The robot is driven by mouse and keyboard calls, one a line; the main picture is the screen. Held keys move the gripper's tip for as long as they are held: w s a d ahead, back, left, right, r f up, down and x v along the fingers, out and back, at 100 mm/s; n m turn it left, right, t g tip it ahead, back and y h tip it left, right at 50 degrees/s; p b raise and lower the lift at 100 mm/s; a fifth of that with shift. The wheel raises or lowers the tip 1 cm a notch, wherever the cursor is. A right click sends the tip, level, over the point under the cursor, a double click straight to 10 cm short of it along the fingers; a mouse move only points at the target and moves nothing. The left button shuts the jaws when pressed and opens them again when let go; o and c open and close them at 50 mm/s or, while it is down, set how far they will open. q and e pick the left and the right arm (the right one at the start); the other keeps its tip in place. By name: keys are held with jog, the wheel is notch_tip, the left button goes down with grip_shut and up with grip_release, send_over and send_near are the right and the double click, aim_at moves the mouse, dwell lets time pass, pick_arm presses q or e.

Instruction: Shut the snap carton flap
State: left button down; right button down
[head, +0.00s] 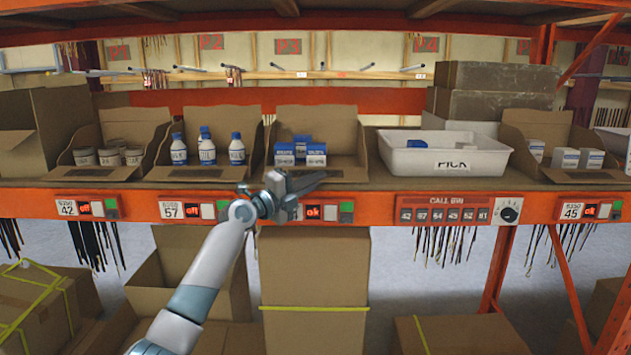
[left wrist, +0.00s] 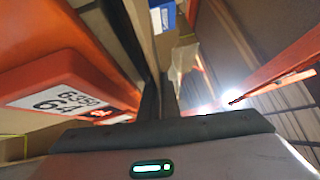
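Several open-front cardboard cartons stand on the shelf in the head view; I cannot tell which one is the snap carton. The carton holding small blue-and-white boxes (head: 343,124) is nearest my left gripper (head: 318,178). Its low front edge is partly behind the gripper. My left gripper is in front of the shelf edge, pointing right, with nothing seen in it. In the left wrist view its two dark fingers (left wrist: 160,97) lie nearly together. A blue-and-white box (left wrist: 162,16) shows beyond them. My right gripper is not in view.
A carton of blue-capped bottles (head: 207,152) stands to the left. A white PICK tray (head: 490,162) stands to the right. The orange shelf edge (head: 370,209) carries labels and a CALL BIN panel (head: 455,212). Larger cartons (head: 315,275) stand below.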

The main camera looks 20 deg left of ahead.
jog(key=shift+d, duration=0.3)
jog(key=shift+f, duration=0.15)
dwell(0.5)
